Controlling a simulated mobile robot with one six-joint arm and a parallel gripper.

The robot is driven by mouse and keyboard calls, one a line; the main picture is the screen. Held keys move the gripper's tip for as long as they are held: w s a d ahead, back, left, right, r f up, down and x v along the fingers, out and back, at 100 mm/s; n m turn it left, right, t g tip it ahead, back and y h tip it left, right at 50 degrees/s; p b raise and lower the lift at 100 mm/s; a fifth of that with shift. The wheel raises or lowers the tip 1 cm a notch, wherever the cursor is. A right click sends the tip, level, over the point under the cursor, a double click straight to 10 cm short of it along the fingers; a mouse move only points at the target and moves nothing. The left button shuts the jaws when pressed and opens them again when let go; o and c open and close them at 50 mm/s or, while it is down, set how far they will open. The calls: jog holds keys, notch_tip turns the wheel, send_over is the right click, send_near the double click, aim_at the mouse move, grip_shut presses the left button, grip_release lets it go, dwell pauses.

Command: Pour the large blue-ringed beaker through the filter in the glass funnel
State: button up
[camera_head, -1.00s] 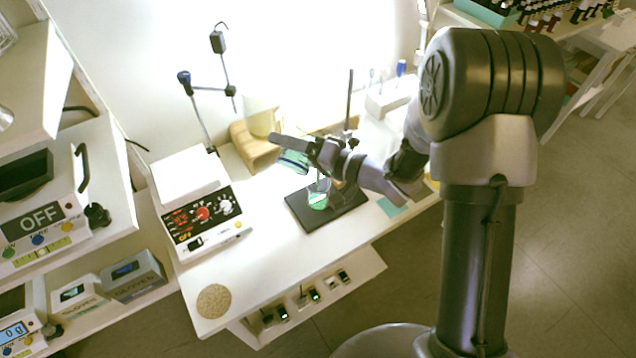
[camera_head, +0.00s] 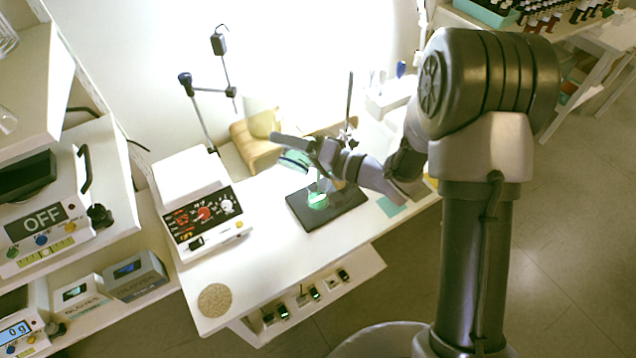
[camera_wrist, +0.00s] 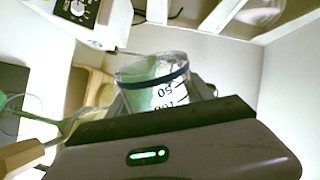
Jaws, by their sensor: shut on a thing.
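My gripper (camera_head: 302,146) is shut on the large blue-ringed beaker (camera_head: 294,160) and holds it above the black stand base (camera_head: 340,212). In the wrist view the beaker (camera_wrist: 152,82) is clear glass with a blue band near its rim, printed numbers and green liquid inside. It looks tilted. A glass vessel (camera_head: 318,200) with bright green liquid stands on the base, below and right of the beaker. The glass funnel and its filter are mostly hidden by my gripper in the head view. A green-tinted glass edge (camera_wrist: 28,115) shows at left in the wrist view; I cannot tell if it is the funnel.
A hotplate-like device (camera_head: 203,213) with red displays stands left of the base. A wooden block (camera_head: 252,150) and the stand's upright rod (camera_head: 349,100) are close behind. A cork mat (camera_head: 214,300) lies at the front left.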

jog(key=shift+r+p, duration=0.2)
jog(key=shift+p, duration=0.3)
dwell(0.3)
jog(key=shift+w+d+r+m+p, duration=0.2)
jog(key=shift+w+m+p, duration=0.25)
jog(key=shift+p, duration=0.4)
jog(key=shift+w+d+r+m+p, duration=0.1)
jog(key=shift+w+r+m+p, duration=0.15)
jog(key=shift+m+p, duration=0.45)
dwell(3.1)
jog(key=shift+w+f+m+g+p, duration=0.2)
jog(key=shift+f+m+g+p, duration=0.15)
jog(key=shift+p, duration=0.45)
dwell(1.7)
